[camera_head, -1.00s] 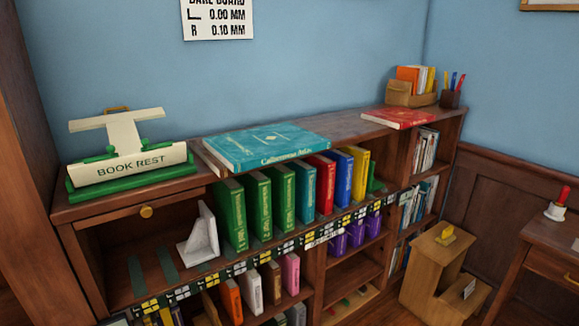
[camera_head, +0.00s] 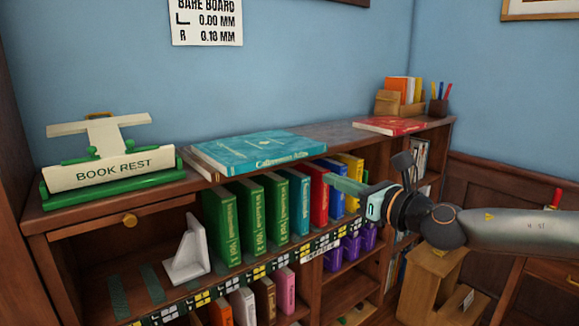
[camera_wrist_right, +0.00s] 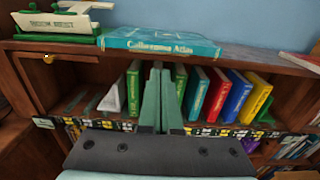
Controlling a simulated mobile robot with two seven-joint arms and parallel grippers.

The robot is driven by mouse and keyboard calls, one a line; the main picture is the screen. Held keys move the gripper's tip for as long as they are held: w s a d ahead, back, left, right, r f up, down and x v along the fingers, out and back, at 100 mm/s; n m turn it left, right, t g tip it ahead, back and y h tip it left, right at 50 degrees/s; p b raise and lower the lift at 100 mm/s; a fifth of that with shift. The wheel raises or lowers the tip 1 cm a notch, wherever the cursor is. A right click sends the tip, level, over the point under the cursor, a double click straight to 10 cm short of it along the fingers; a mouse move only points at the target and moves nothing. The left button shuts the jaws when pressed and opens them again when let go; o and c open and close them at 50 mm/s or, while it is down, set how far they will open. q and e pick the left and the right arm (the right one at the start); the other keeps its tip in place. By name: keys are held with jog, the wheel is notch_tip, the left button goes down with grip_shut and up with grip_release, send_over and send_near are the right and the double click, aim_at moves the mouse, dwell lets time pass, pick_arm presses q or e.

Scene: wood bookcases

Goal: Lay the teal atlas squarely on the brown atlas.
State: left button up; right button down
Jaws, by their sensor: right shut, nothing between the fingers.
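The teal atlas (camera_head: 258,152) lies flat on top of the bookcase and also shows in the right wrist view (camera_wrist_right: 160,41). A cream and brown edge of the brown atlas (camera_head: 200,168) sticks out beneath its left end; the rest is hidden. The teal atlas's front edge runs along the front of the bookcase top. My right gripper (camera_head: 332,174) is shut and empty, in front of the upright books and below the teal atlas. Its closed fingers (camera_wrist_right: 157,72) point toward the shelf in the right wrist view. My left gripper is not in view.
A green and white book rest (camera_head: 112,165) stands left of the atlases. A red book (camera_head: 388,126) lies to the right, before a wooden holder (camera_head: 400,100) and pen cup. Upright books (camera_head: 250,210) and a white bookend (camera_head: 188,250) fill the shelf below. Bare top lies between atlas and red book.

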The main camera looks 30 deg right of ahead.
jog(key=p, duration=0.5)
send_near(283, 158)
jog(key=w+p, duration=0.4)
jog(key=w, duration=0.1)
jog(key=shift+w+a+r, duration=0.15)
jog(key=shift+a, duration=0.05)
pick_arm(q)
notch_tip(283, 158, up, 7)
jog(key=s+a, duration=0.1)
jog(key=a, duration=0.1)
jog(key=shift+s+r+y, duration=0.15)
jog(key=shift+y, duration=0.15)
pick_arm(e)
jog(key=shift+w, duration=0.8)
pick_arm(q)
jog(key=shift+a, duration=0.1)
